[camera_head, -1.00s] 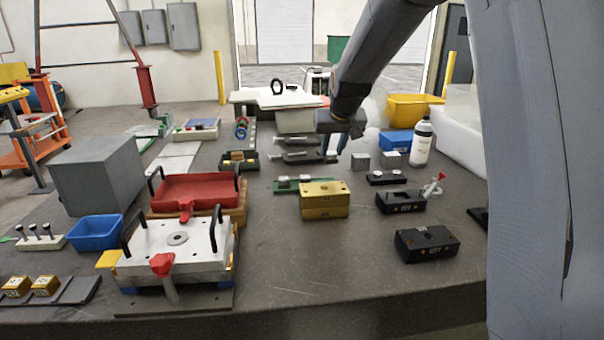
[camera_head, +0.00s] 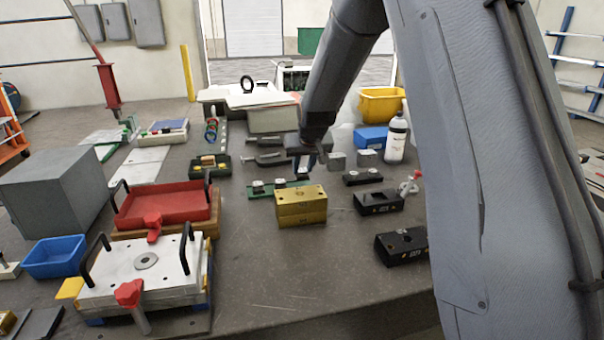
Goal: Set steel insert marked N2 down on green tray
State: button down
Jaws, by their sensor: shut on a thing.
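The green tray (camera_head: 267,193) is a low, narrow strip on the bench behind the brass block. Two small steel inserts stand on it, one at the left end (camera_head: 258,186) and one near the middle (camera_head: 280,183). My gripper (camera_head: 304,168) points down over the tray's right end. It is shut on a small steel insert (camera_head: 303,177), mostly hidden by the fingers. I cannot tell whether this insert touches the tray. The N2 mark is too small to read on any insert.
A brass block (camera_head: 301,208) stands just in front of the tray. Two steel cubes (camera_head: 337,160) and a black holder (camera_head: 362,177) are to the right. Grey clamps (camera_head: 270,158) lie behind. A red tray (camera_head: 165,205) is left. Bench front centre is clear.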

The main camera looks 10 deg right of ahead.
aim_at(303, 173)
jog(key=shift+a+f, duration=0.1)
jog(key=shift+f, duration=1.25)
jog(key=c, duration=1.4)
grip_release()
jog(key=shift+f, duration=0.15)
jog(key=shift+r, duration=0.3)
jog(key=b+v, duration=0.1)
jog(key=v, duration=1)
jog(key=shift+s+r+b, duration=0.25)
jog(key=shift+s+b, duration=0.05)
